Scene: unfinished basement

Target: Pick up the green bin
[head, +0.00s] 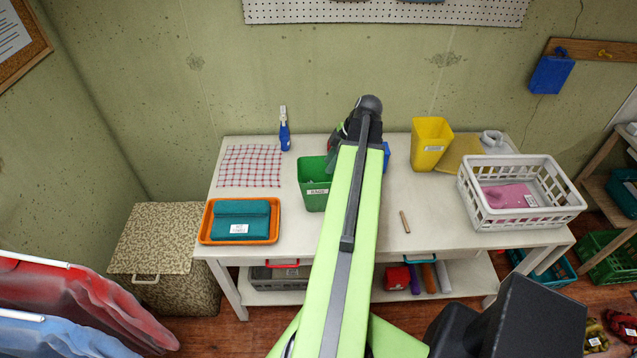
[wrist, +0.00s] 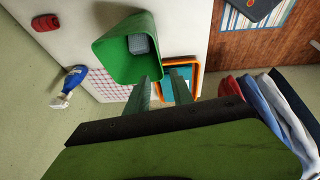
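The green bin (head: 316,201) stands upright on the white table, left of my arm, with a white label on its front. In the wrist view the green bin (wrist: 112,48) shows its open top, with something greyish inside. My gripper (head: 335,150) is at the bin's back right side in the head view, mostly hidden by my arm. In the wrist view my gripper (wrist: 165,82) has its two fingers apart, close to the bin's rim. I cannot tell whether the bin's wall lies between them or whether they touch it.
The white table (head: 385,225) also holds an orange tray (head: 207,222) with teal cloth, a checked cloth (head: 250,166), a blue spray bottle (head: 285,132), a yellow bin (head: 430,145) and a white basket (head: 520,213). A blue item is partly hidden beside my arm. The table's front middle is mostly clear.

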